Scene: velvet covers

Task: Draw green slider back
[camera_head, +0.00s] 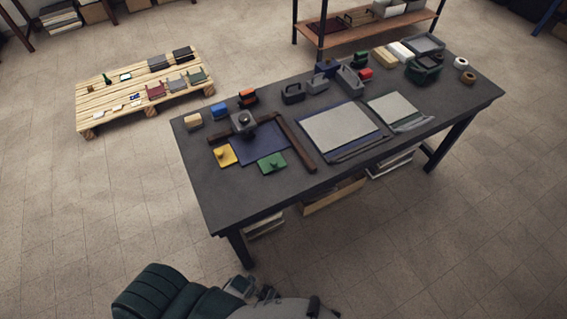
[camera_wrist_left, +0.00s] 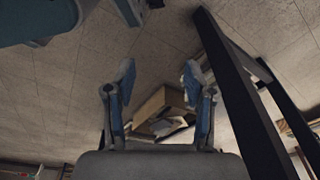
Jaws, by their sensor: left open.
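The green slider (camera_head: 272,163) is a flat green block with a small knob, lying on the dark table near its front left part. It touches or lies close to the lower edge of a dark blue panel (camera_head: 252,143). My left gripper (camera_wrist_left: 158,78) is open and empty in the left wrist view, its two blue-and-grey fingers spread. It is low, with floor and a table leg beyond it, and well apart from the slider. The slider is not visible in the left wrist view. My right gripper is not in view.
A yellow block (camera_head: 225,155) with a knob sits left of the slider. A brown angled bar (camera_head: 296,142) lies to its right. A grey device (camera_head: 243,121) stands behind the panel. The table's front edge (camera_head: 290,202) is clear. A dark table leg (camera_wrist_left: 240,100) rises beside my left gripper's view.

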